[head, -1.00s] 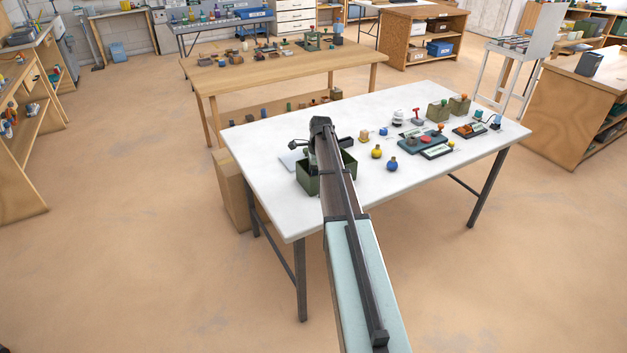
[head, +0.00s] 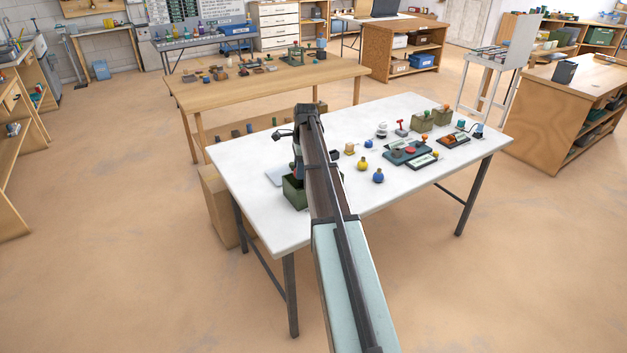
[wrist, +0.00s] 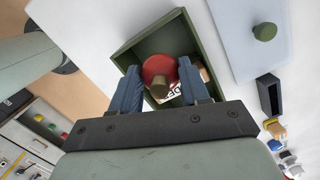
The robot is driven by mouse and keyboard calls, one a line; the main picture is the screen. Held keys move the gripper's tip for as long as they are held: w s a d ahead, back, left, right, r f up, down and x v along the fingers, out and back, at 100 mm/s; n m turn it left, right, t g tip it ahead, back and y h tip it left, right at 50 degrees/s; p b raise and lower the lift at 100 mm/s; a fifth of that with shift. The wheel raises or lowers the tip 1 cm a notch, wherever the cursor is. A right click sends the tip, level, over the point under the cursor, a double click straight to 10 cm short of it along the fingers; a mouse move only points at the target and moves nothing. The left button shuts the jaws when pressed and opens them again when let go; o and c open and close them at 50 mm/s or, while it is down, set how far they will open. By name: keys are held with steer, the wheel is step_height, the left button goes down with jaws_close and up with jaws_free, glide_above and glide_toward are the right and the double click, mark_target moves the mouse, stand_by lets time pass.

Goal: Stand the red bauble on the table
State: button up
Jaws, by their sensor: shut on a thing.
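The red bauble (wrist: 158,67), with a gold cap, is between the two blue fingers of my gripper (wrist: 160,84) in the wrist view. My gripper is shut on it, with the cap facing the camera. Behind it is an open green box (wrist: 130,55) with a white lettered label and a tan thing partly hidden inside. In the head view the green box (head: 294,194) stands near the left end of the white table (head: 262,232), and my gripper (head: 297,172) is over it.
A yellow bauble (head: 362,163) and a blue bauble (head: 378,176) stand right of my arm. The table's front middle is bare.

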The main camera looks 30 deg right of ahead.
steer(key=s+a+r+n+g, duration=0.1)
steer(key=s+a+r+n, duration=0.3)
steer(key=s+a+n, duration=0.55)
steer(key=s+a+r+n+g, duration=0.1)
steer(key=s+a+r+n, duration=0.35)
steer(key=a, duration=0.75)
steer(key=w+d+f+m+t, duration=0.1)
steer(key=w+d+f+m, duration=0.3)
steer(key=d, duration=1.1)
steer(key=w+d+f+m, duration=0.15)
steer(key=d+m, duration=0.35)
steer(key=d, duration=0.9)
steer(key=w+d+f+m+t, duration=0.1)
steer(key=w+d+f+m, duration=0.3)
steer(key=d, duration=1.1)
steer(key=shift+m, duration=0.6)
steer(key=shift+s+f, duration=0.4)
steer(key=shift+f, duration=1.05)
steer(key=shift+s+f, duration=0.4)
steer(key=shift+f, duration=1.05)
steer(key=shift+s+f, duration=0.4)
steer(key=shift+f, duration=1.05)
steer(key=shift+f, duration=0.15)
steer(key=o, duration=1)
